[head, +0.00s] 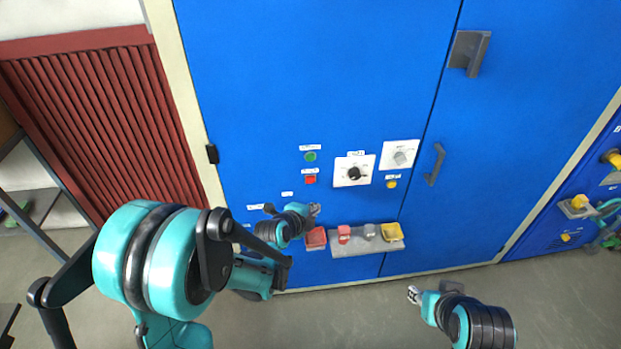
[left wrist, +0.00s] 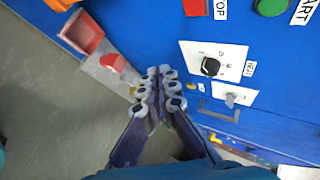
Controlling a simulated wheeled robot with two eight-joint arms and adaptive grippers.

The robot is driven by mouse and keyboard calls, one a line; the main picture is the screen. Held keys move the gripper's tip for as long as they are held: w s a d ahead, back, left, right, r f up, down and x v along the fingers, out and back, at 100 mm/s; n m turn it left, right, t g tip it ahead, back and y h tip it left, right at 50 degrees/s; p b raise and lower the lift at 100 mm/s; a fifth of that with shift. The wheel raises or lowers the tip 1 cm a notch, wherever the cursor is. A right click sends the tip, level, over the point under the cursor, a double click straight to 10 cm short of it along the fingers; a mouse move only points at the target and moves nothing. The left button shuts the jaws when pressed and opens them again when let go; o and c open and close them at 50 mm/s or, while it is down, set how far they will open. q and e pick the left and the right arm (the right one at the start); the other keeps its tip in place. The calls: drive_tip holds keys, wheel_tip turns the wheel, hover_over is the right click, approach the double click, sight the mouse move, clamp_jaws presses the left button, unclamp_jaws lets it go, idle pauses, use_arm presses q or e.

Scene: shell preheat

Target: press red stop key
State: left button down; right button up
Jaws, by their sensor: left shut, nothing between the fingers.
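The red stop key (head: 310,180) is a small square on the blue cabinet front, below the green start button (head: 310,156). In the left wrist view the red key (left wrist: 195,7) is at the top edge beside a STOP label (left wrist: 220,9), partly cut off by the frame. My left gripper (head: 313,210) is below the red key in the head view, apart from it. In the left wrist view the left gripper's fingers (left wrist: 159,88) are together with nothing between them. My right gripper (head: 413,294) is low at the right, away from the panel; its opening is too small to judge.
Black (head: 354,173) and grey (head: 400,154) knobs on white plates and a yellow button (head: 391,184) are right of the key. A grey ledge (head: 350,250) with red, grey and yellow items juts out below. A door handle (head: 434,165) sticks out farther right.

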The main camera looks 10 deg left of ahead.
use_arm(q)
drive_tip(key=shift+w+f, duration=0.1)
idle(0.3)
approach(314, 183)
wheel_tip(314, 183, down, 4)
drive_tip(key=w+d, duration=0.2)
drive_tip(key=shift+w+r, duration=0.25)
drive_tip(key=shift+w, duration=0.6)
drive_tip(key=shift+w, duration=0.15)
idle(0.7)
drive_tip(key=shift+w+a, duration=0.15)
drive_tip(key=shift+w, duration=0.1)
drive_tip(key=shift+w+a, duration=0.1)
drive_tip(key=shift+w, duration=0.3)
idle(0.7)
drive_tip(key=shift+s+d, duration=0.25)
drive_tip(key=shift+s, duration=0.55)
